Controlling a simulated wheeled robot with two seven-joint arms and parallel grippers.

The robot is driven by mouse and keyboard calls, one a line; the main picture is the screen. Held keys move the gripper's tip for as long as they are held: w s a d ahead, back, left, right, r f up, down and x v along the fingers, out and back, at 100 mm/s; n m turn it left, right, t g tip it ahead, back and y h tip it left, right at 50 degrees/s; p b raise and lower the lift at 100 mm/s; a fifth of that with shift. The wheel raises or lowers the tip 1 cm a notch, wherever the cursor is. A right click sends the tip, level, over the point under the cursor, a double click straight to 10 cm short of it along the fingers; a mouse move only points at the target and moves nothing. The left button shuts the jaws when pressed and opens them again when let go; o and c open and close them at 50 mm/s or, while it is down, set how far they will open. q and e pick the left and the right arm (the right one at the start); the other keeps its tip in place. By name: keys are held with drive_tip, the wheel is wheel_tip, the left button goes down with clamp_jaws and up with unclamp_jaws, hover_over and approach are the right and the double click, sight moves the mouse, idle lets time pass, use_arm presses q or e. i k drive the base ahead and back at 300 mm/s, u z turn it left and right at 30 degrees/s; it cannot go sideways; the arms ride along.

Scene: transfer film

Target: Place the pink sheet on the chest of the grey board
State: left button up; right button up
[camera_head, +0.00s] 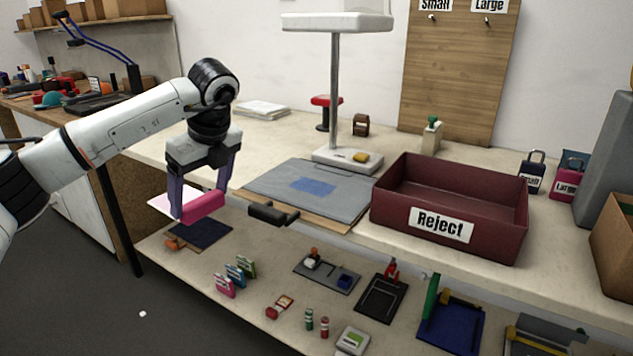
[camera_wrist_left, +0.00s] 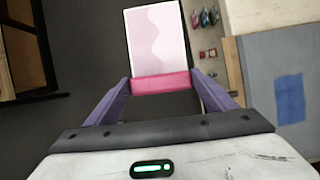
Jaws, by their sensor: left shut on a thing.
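My left gripper (camera_head: 201,204) is shut on the pink sheet, gripping it by a darker pink bar along one edge. The pale pink sheet (camera_head: 174,203) stretches out to the left of the bar, off the table's front edge, partly hidden by a finger. In the left wrist view the sheet (camera_wrist_left: 157,42) shows whole, with a wavy two-tone pattern, beyond the fingertips (camera_wrist_left: 162,84). The grey board (camera_head: 268,183) lies flat on the table to the right of the gripper, with a blue patch (camera_head: 313,186) on it. It also shows in the left wrist view (camera_wrist_left: 262,70). My right gripper is out of view.
A dark red Reject bin (camera_head: 474,248) stands right of the board, and a white post stand (camera_head: 334,100) behind it. A black handle-like piece (camera_head: 272,214) sits at the board's front edge. A lower shelf (camera_head: 232,318) holds several small items.

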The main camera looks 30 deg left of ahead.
sight(313, 187)
drive_tip(key=i, duration=0.9)
